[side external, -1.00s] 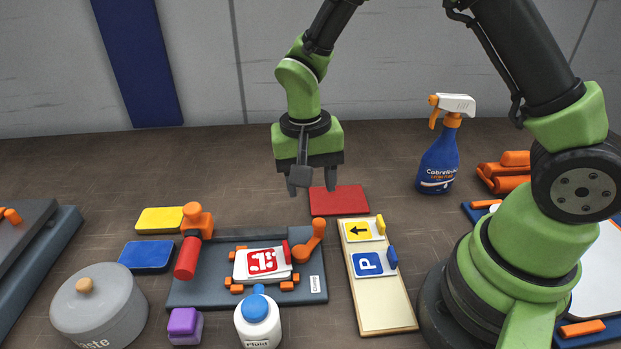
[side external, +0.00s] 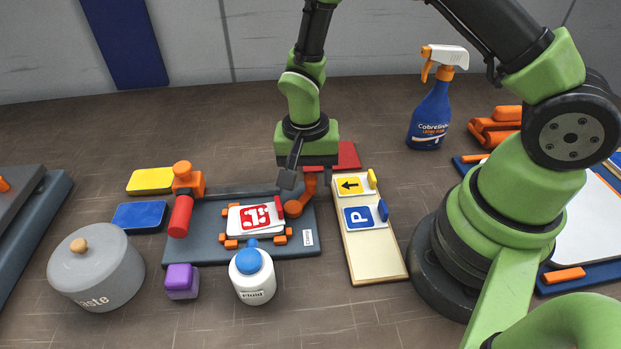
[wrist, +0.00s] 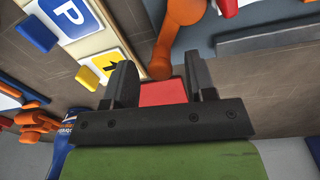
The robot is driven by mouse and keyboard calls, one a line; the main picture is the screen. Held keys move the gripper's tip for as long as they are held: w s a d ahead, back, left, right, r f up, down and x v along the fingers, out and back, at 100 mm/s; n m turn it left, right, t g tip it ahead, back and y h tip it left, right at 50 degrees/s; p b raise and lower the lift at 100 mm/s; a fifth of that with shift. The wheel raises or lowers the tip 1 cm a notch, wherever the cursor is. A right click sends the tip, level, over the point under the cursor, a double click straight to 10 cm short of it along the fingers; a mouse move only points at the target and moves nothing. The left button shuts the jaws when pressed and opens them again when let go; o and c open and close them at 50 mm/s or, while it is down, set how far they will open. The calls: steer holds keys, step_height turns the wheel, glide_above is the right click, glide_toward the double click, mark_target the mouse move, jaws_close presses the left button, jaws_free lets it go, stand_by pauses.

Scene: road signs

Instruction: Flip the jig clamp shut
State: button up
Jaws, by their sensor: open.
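The dark grey jig base (side external: 200,245) lies on the table with a white plate bearing a red sign (side external: 256,216) between orange stops. At its right side is the orange clamp arm (side external: 296,207), with a red piece beside its round end; it points up and away from the plate. My gripper (side external: 308,179) is over the far right corner of the jig, close to the clamp arm's free end. In the wrist view, my gripper (wrist: 159,80) is open and empty, and the orange clamp arm (wrist: 178,22) reaches towards the gap between the fingers. I cannot tell whether they touch.
An orange tool with a red handle (side external: 181,216) is at the jig's left. A sign board (side external: 375,250) lies to the right, and a red block (side external: 348,154) lies behind my gripper. A white bottle (side external: 252,278) and purple block (side external: 181,281) stand in front.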

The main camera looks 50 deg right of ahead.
steer(key=shift+f, duration=0.95)
steer(key=shift+c, duration=0.3)
steer(key=shift+s, duration=0.1)
steer(key=c, duration=0.7)
steer(key=shift+n, duration=0.5)
steer(key=shift+w+a+n, duration=0.15)
steer(key=shift+w+n, duration=0.2)
steer(key=shift+n, duration=0.4)
steer(key=shift+w+a+n, duration=0.1)
steer(key=shift+w+n, duration=0.25)
steer(key=shift+n, duration=0.4)
steer(key=shift+w+a+n, duration=0.2)
steer(key=shift+w+n, duration=0.15)
steer(key=shift+n, duration=0.65)
